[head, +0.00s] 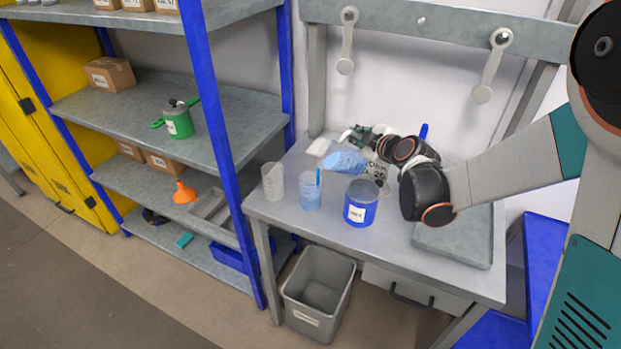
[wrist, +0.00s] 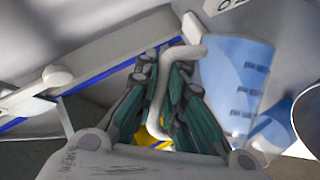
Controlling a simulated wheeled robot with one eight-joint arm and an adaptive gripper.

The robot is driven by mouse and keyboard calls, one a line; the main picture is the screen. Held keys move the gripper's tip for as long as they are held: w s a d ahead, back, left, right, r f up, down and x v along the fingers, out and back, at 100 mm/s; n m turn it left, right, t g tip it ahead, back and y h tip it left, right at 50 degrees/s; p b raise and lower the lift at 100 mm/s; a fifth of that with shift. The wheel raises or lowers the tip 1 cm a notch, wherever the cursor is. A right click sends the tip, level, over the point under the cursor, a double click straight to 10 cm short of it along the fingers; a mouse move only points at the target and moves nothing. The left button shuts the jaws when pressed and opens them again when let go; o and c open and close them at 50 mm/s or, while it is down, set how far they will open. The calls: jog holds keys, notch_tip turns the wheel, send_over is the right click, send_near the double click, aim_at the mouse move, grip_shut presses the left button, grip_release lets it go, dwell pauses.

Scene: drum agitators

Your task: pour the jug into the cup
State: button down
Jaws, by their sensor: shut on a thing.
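The jug (head: 345,163) is translucent with blue contents. It is held in the air, tipped far over with its mouth to the left. My gripper (wrist: 172,100) is shut on the jug's pale handle; the jug's marked wall (wrist: 236,85) fills the right of the wrist view. The clear cup (head: 310,195) stands upright on the bench, below and left of the jug's mouth, with blue liquid inside. A narrow blue strip (head: 318,177) runs at the cup's rim under the jug's lip; I cannot tell if it is a stream. The jug and cup look apart.
A blue labelled can (head: 360,204) stands right of the cup, close below the jug. An empty-looking translucent beaker (head: 273,182) stands left of the cup. A grey tray (head: 455,240) lies at the bench's right. A grey bin (head: 318,293) stands below the front edge.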

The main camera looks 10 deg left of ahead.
jog(key=shift+r, duration=0.1)
jog(key=w+d+f+m+g+y+b, duration=0.1)
jog(key=d+m, duration=0.1)
jog(key=w+d+f+m+g+y+b, duration=0.1)
jog(key=f+m+b, duration=0.1)
jog(key=w+d+f+m+g+y+b, duration=0.1)
jog(key=w+d+f+m+y+b, duration=0.1)
jog(key=shift+w+d+m, duration=0.1)
jog(key=shift+d+m, duration=0.2)
jog(key=shift+r, duration=0.1)
dwell(0.3)
